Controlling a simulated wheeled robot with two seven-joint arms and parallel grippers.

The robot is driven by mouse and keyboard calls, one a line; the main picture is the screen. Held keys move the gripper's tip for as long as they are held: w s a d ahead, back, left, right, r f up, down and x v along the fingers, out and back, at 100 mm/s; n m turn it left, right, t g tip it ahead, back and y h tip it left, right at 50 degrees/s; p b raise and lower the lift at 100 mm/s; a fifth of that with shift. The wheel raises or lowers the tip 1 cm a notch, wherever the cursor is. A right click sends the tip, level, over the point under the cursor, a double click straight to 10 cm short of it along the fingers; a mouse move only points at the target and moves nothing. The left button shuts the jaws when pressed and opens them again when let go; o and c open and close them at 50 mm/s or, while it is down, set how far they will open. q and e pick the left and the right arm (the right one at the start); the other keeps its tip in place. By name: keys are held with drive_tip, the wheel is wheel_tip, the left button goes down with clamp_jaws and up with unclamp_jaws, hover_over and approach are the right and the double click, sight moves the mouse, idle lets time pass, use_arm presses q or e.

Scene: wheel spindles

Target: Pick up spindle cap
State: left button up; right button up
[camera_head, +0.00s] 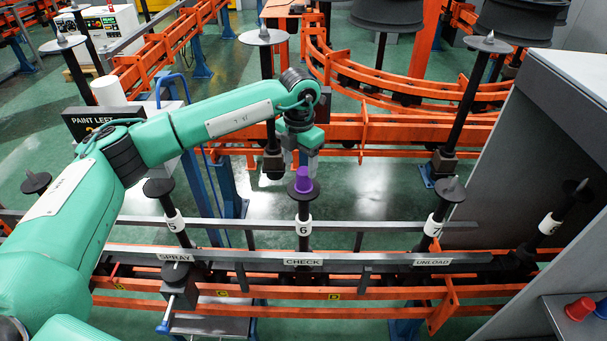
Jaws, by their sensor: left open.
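A purple spindle cap (303,180) sits on top of the black spindle marked 6 (303,228), above the CHECK label. My left gripper (302,163) points down from the end of the green left arm, directly above and around the top of the purple cap. Its fingers are open; whether they touch the cap cannot be told. My right gripper is not in view.
Spindle 5 (174,222) stands to the left and spindle 7 (436,222) to the right, both without a coloured cap. An orange rail (380,131) runs behind. A red cap (579,309) and a blue cap lie on a grey shelf (562,323) at lower right.

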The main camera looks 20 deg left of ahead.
sight(303, 171)
use_arm(q)
drive_tip(key=shift+w+d+f+p, duration=0.1)
drive_tip(key=shift+d+f+p, duration=0.1)
drive_tip(key=shift+f+p, duration=0.85)
drive_tip(key=shift+d+f+p, duration=0.15)
drive_tip(key=shift+f+p, duration=0.55)
drive_tip(key=shift+f, duration=1.15)
drive_tip(key=c, duration=1)
